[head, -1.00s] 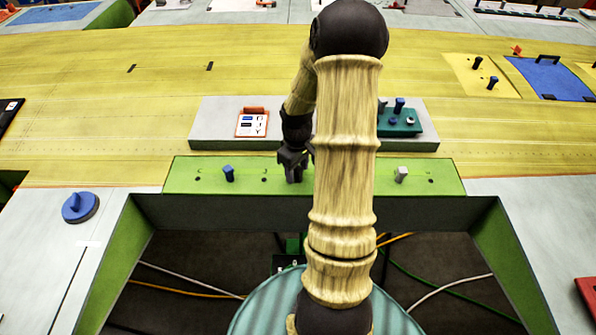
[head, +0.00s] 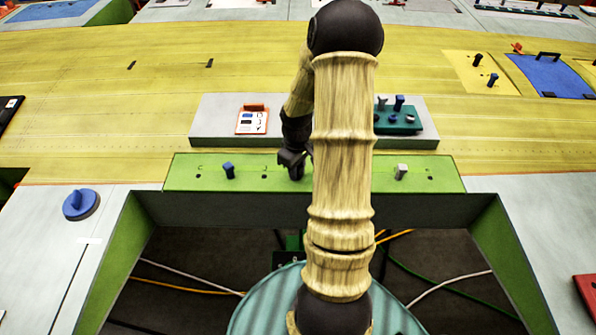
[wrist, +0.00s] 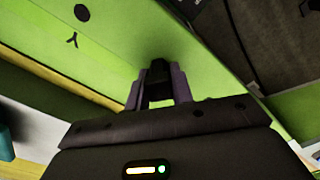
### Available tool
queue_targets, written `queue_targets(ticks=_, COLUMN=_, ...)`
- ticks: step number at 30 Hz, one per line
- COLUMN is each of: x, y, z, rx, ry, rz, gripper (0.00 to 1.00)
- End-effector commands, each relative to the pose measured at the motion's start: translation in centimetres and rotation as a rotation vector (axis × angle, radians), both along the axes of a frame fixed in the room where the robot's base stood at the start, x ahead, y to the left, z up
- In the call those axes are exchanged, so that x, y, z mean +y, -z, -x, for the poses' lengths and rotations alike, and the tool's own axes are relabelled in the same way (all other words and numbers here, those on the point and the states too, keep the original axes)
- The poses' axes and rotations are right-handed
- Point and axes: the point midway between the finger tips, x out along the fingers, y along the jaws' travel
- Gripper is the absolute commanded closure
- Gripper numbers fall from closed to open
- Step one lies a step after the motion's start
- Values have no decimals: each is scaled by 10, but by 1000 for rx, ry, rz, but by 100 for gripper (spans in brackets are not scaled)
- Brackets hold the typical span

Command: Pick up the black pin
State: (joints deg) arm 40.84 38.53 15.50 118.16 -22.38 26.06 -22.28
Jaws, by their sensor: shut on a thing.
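My gripper (head: 294,166) is at the green rail (head: 330,180), left of my upright arm link in the head view. In the wrist view my gripper (wrist: 160,88) is shut on the black pin (wrist: 158,72), whose dark end shows between the two fingertips. The green rail surface (wrist: 105,55) lies behind the pin there. I cannot tell whether the pin is still seated in the rail. In the head view the pin is not distinguishable from the dark gripper.
A blue pin (head: 229,171) stands in the rail to the left and a grey pin (head: 401,171) to the right. Behind are an orange-framed card (head: 252,120) and a teal block (head: 398,120) with pegs. An open gap with cables lies in front of the rail.

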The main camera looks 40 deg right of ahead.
Motion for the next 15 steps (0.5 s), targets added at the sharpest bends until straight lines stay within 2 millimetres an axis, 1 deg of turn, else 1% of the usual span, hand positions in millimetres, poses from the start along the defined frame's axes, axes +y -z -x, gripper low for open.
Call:
queue_targets(ticks=8, x=0, y=-3, z=0, rx=-1, ry=0, rz=1, gripper=100)
queue_targets(ticks=11, x=-1, y=-10, z=-1, rx=-3, ry=2, rz=2, gripper=100)
queue_targets(ticks=15, x=-1, y=-29, z=-1, rx=-6, ry=1, rz=4, gripper=100)
